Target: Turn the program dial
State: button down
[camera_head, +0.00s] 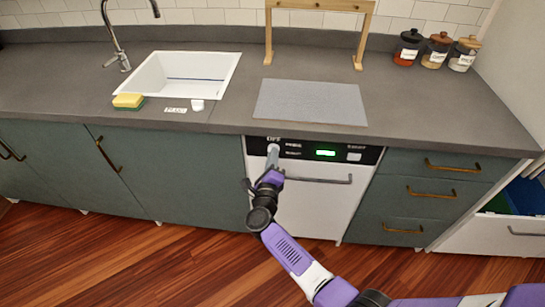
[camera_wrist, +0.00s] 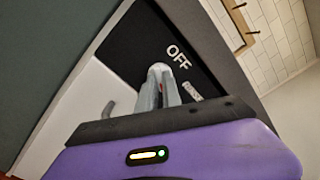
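The white dishwasher (camera_head: 310,205) has a black control panel (camera_head: 340,158) with a lit green display (camera_head: 326,153). My gripper (camera_head: 272,152) reaches the panel's left end, right under the OFF label. In the wrist view, the grey fingers of my gripper (camera_wrist: 161,82) are close together at the pale, rounded program dial (camera_wrist: 159,67), with its end showing between the tips. They appear closed around it. The OFF label (camera_wrist: 179,56) is beside the tips. Most of the dial is hidden by the fingers, so its pointer cannot be read.
The dishwasher handle (camera_head: 320,180) runs below the panel. The grey counter (camera_head: 220,115) overhangs above, with a white sink (camera_head: 185,75), a sponge (camera_head: 128,101) and a grey mat (camera_head: 311,102). Drawers (camera_head: 420,195) stand to the right. The wooden floor (camera_head: 140,260) in front is clear.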

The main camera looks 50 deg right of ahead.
dwell(0.4)
jog(key=n+p, duration=0.8)
jog(key=n, duration=1.5)
jog(key=shift+n+p, duration=0.4)
dwell(0.4)
jog(key=c, duration=1.5)
grip_release()
